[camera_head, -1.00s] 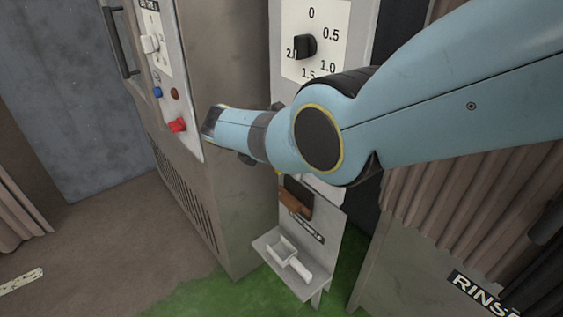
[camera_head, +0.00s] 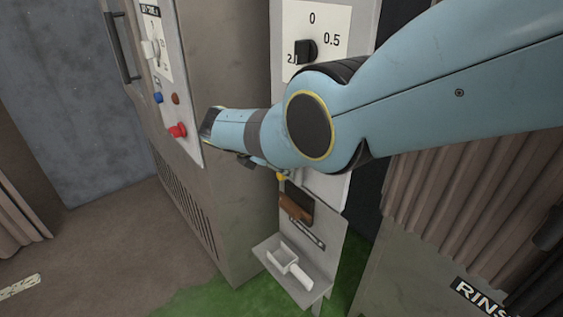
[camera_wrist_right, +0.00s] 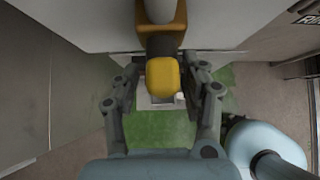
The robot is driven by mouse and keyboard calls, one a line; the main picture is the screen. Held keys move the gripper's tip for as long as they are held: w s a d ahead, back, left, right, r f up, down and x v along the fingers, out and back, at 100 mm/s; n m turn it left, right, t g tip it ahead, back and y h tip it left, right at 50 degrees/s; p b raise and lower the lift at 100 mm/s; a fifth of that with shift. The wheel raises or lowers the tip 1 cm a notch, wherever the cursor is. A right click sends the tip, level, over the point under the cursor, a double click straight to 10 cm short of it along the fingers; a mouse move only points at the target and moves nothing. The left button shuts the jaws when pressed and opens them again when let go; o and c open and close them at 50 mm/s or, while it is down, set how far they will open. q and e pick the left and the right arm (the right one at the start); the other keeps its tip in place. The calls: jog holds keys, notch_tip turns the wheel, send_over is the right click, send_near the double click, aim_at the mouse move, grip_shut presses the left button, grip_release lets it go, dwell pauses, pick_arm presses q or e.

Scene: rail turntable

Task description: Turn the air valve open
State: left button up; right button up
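The air valve shows in the right wrist view as a yellow handle (camera_wrist_right: 163,78) on a dark stem below a brass-coloured body (camera_wrist_right: 162,38) and a pale pipe. My right gripper (camera_wrist_right: 165,70) is open, with one finger on each side of the handle. Gaps show between the fingers and the handle, so it is not gripped. In the head view my right arm covers most of the valve, and only a small yellow bit (camera_head: 281,177) shows under the arm. The right fingers are mostly hidden there. My left gripper is in neither view.
A dial panel (camera_head: 329,40) with a black knob stands behind my arm. A metal cabinet (camera_head: 225,150) with switches and a red knob (camera_head: 177,131) is at left. Below my arm, a shelf (camera_head: 312,292) holds a white scoop (camera_head: 291,266). A pleated curtain (camera_head: 440,190) is at right.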

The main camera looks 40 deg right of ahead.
jog(key=v, duration=1.2)
jog(key=s+d+f+g+y+b, duration=0.1)
jog(key=s+d+f+g, duration=0.15)
jog(key=s+f, duration=1.55)
jog(key=s+d+f+g+y+b, duration=0.1)
jog(key=s+d+f+g+b, duration=0.15)
jog(key=s+f, duration=1.5)
jog(key=s+f+m+t+y, duration=0.15)
jog(key=s+f+m, duration=0.4)
jog(key=s, duration=0.65)
jog(key=s+f+m+y, duration=0.3)
jog(key=s+f+m, duration=0.25)
jog(key=s, duration=0.75)
jog(key=w+m+t, duration=0.1)
jog(key=m, duration=0.1)
jog(key=w+a+m+t+y, duration=0.1)
jog(key=w+m, duration=0.1)
jog(key=m, duration=0.1)
jog(key=w+f+m+t, duration=0.1)
jog(key=w+m+t, duration=0.1)
jog(key=shift+a+f+m+y+b, duration=0.1)
jog(key=shift+a+m+y+b, duration=0.2)
jog(key=shift+m+y+b, duration=0.1)
